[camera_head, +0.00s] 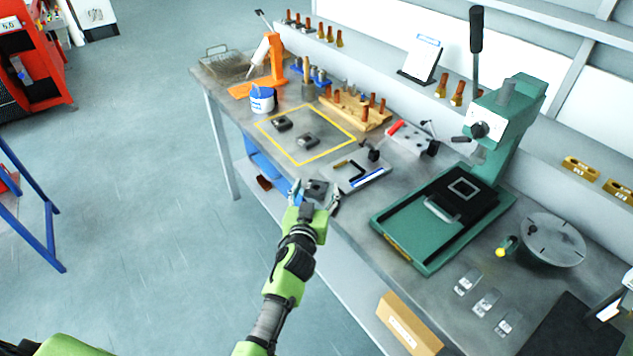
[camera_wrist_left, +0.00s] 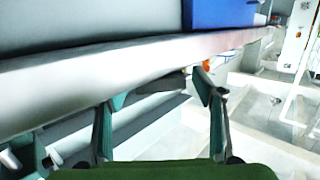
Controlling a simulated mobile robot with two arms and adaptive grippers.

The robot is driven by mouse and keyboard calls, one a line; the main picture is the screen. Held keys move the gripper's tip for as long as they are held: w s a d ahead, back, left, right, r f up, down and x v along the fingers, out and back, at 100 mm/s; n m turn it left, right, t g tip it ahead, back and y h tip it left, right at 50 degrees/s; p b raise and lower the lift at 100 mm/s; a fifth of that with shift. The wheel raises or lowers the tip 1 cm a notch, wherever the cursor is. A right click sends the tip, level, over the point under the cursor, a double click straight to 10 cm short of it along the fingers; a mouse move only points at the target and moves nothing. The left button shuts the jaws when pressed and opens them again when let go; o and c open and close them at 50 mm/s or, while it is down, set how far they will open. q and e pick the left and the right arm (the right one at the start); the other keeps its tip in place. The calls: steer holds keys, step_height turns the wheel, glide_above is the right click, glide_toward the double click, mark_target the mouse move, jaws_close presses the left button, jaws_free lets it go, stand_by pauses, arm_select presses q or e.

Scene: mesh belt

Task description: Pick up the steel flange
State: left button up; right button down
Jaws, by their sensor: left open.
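A dark grey, square-based metal part (camera_head: 318,187) with a round centre shows at the bench's front edge, right by my left gripper (camera_head: 315,197); it looks like a steel flange. Two similar dark parts, a far one (camera_head: 282,124) and a nearer one (camera_head: 307,140), lie inside a yellow outlined square on the bench. My left gripper is open, its fingers spread on either side of the edge part in the head view. In the left wrist view the open fingers (camera_wrist_left: 160,100) face the bench edge, and no part shows clearly held between them. My right gripper is out of view.
The grey bench (camera_head: 350,225) carries a green press (camera_head: 450,210), a steel disc (camera_head: 553,240), a wooden rack (camera_head: 355,110), an orange stand (camera_head: 272,65) and a blue-white tub (camera_head: 262,98).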

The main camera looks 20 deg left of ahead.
arm_select(q)
steer(key=shift+a+f, duration=0.1)
steer(key=shift+f, duration=0.05)
steer(key=shift+s, duration=0.3)
steer(key=shift+s+r, duration=0.15)
steer(key=shift+r, duration=0.15)
steer(key=shift+c, duration=0.9)
steer(key=shift+d, duration=0.2)
steer(key=c, duration=1.3)
steer(key=shift+c, duration=0.2)
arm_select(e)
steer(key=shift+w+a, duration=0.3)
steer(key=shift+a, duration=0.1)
